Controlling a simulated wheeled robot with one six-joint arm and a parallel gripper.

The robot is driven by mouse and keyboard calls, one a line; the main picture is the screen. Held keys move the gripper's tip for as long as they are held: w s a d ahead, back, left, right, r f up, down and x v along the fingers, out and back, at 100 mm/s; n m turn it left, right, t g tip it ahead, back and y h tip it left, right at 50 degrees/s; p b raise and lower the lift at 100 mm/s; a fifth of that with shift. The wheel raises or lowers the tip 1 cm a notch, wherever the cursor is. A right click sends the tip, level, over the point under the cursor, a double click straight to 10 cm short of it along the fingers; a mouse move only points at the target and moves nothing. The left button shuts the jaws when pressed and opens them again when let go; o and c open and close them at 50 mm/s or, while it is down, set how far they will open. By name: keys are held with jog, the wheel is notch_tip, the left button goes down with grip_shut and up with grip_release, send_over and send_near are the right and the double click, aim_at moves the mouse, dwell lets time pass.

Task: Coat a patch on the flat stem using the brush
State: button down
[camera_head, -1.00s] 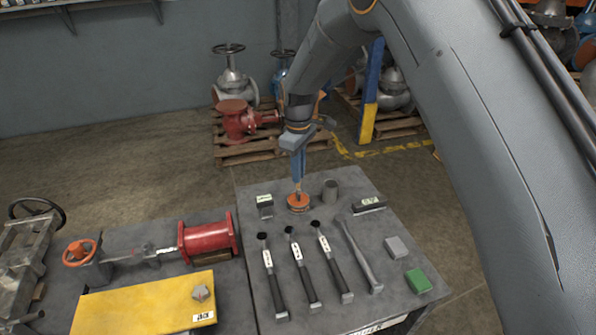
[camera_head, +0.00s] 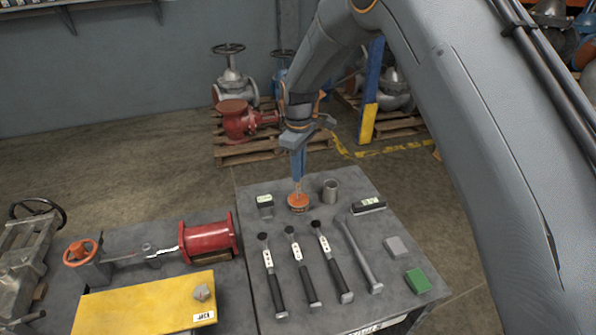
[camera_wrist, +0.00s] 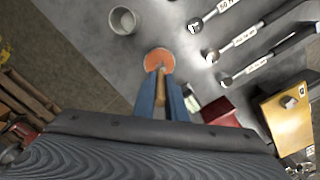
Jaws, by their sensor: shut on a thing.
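My gripper (camera_head: 298,178) has blue fingers, pointing down at the back of the grey table. In the wrist view the gripper (camera_wrist: 160,98) is shut on the brush, whose tan handle (camera_wrist: 160,88) shows between the fingers. The brush's lower end is over or in a round orange-topped tin (camera_head: 298,205); I cannot tell whether it touches the contents. The tin also shows in the wrist view (camera_wrist: 158,56). The stem (camera_head: 152,252) lies at left between an orange handwheel (camera_head: 80,252) and a red cylindrical body (camera_head: 207,241), well away from my gripper.
A grey cup (camera_head: 330,191) stands just right of the tin. Several black-handled tools (camera_head: 304,270) lie in front. A green block (camera_head: 417,281) and grey block (camera_head: 396,246) are at right. A yellow plate (camera_head: 140,305) is at front left. Valves on pallets stand behind.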

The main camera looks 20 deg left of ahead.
jog(key=shift+r+p, duration=1.35)
jog(key=shift+r, duration=1.85)
